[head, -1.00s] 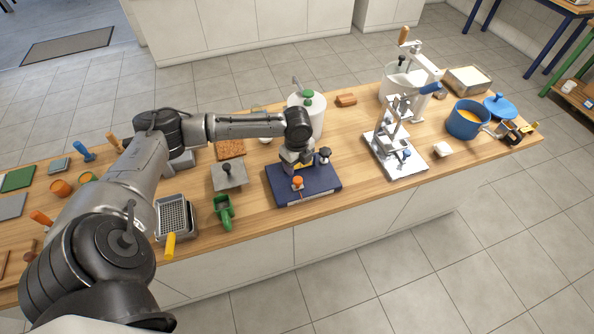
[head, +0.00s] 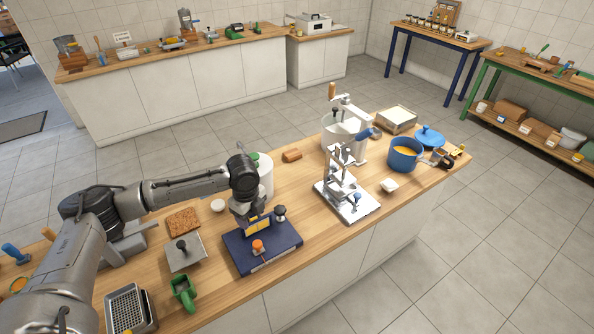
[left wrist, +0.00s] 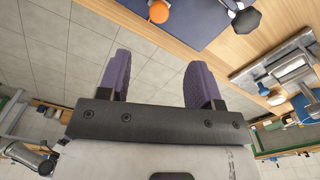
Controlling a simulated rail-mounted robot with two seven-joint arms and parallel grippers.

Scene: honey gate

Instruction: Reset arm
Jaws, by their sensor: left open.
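My left arm comes in from the left in the head view, and my left gripper (head: 252,222) hangs over the dark blue board (head: 283,254) on the wooden counter. In the left wrist view my left gripper (left wrist: 158,80) has its two purple fingers wide apart with nothing between them. Tiled floor shows beyond the fingers. An orange-knobbed part (head: 258,246) and a black-knobbed part (head: 280,213) are at the board. Whether the fingers touch anything there is hard to tell in the head view. My right gripper is not in view.
A metal press stand (head: 345,192), a white pot (head: 265,175), a blue pot (head: 405,155), a green tool (head: 183,292) and a grater tray (head: 130,310) crowd the counter. Open tiled floor (head: 480,240) lies in front and to the right.

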